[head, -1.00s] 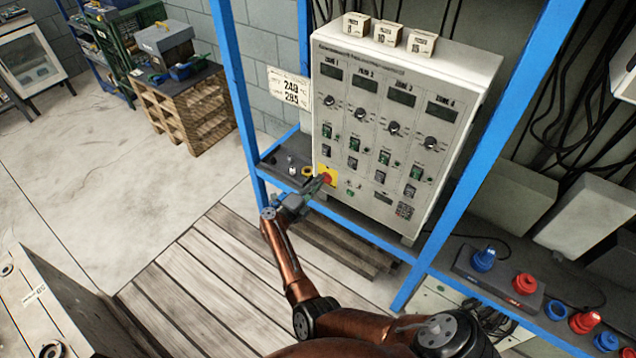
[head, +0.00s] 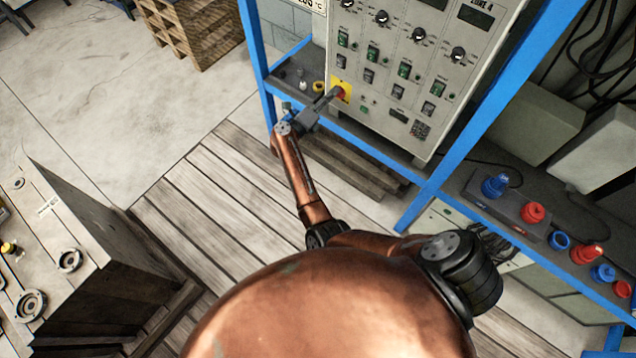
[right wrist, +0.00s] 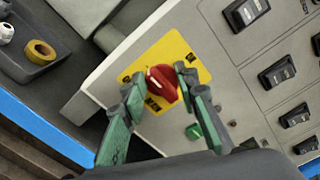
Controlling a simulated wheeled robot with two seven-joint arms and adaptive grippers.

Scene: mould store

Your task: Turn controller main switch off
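The controller (head: 400,75) is a pale grey cabinet on the blue rack, with dials and rocker switches on its front. Its main switch is a red rotary knob (right wrist: 162,84) on a yellow plate (right wrist: 192,52) at the lower left of the panel. My right gripper (right wrist: 158,86) has its two green fingertips on either side of the red knob, apart from each other. I cannot tell whether they touch it. In the head view the right gripper (head: 332,97) reaches the yellow plate and partly covers the knob. My left gripper is not in view.
The blue rack's upright (head: 258,65) stands left of the controller. A tape roll (right wrist: 40,49) lies on a dark tray at the left in the wrist view. Red and blue connectors (head: 532,212) sit on the lower right shelf.

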